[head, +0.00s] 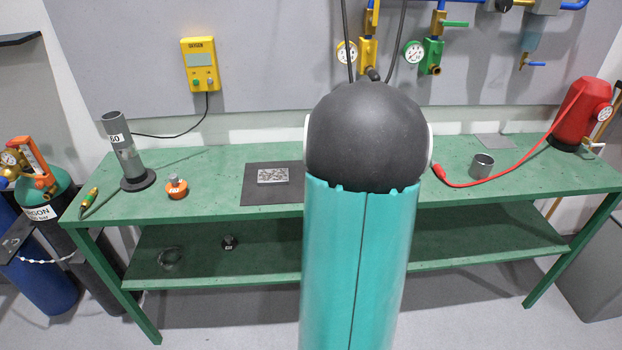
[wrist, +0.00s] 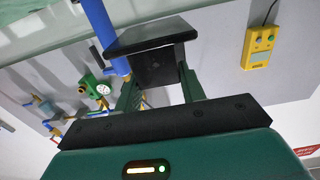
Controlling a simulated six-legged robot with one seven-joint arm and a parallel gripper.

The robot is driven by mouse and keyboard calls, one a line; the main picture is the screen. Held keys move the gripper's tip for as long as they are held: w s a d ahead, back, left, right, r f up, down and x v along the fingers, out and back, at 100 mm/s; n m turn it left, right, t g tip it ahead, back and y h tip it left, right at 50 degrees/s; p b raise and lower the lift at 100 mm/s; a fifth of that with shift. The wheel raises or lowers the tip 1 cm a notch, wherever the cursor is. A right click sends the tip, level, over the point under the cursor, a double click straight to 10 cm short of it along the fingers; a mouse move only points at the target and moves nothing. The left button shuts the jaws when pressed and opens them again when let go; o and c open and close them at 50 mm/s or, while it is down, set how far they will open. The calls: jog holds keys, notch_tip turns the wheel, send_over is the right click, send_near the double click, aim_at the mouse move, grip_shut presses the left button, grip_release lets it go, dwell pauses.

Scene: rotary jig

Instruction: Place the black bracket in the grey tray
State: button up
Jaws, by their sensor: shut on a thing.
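The black bracket (wrist: 152,42) shows in the wrist view as an angled piece, with a wide flat plate and a part with a hole below it. My gripper (wrist: 158,72) is shut on it, with one green finger on each side of the lower part. In the head view my arm hides the gripper and the bracket. A flat grey piece (head: 495,141) lies at the back right of the green bench; I cannot tell whether it is the grey tray. My arm covers the middle of the bench.
The green bench (head: 220,160) holds a grey tube on a round base (head: 124,155), an orange-based item (head: 177,187), a speckled block (head: 272,175) on a dark mat, a metal cup (head: 482,166) and a red cylinder (head: 581,115) with a hose. Gas bottles stand left.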

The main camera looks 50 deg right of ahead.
jog(key=w+d+f, duration=0.1)
jog(key=w+f, duration=0.1)
jog(key=w+d+f, duration=0.1)
jog(key=w+f, duration=0.1)
jog(key=f, duration=0.1)
jog(key=w+d+f, duration=0.2)
jog(key=w, duration=0.1)
jog(key=shift+w+f, duration=0.1)
jog(key=shift+f, duration=1.6)
jog(key=shift+f, duration=0.1)
jog(key=o, duration=1.3)
jog(key=shift+f, duration=0.1)
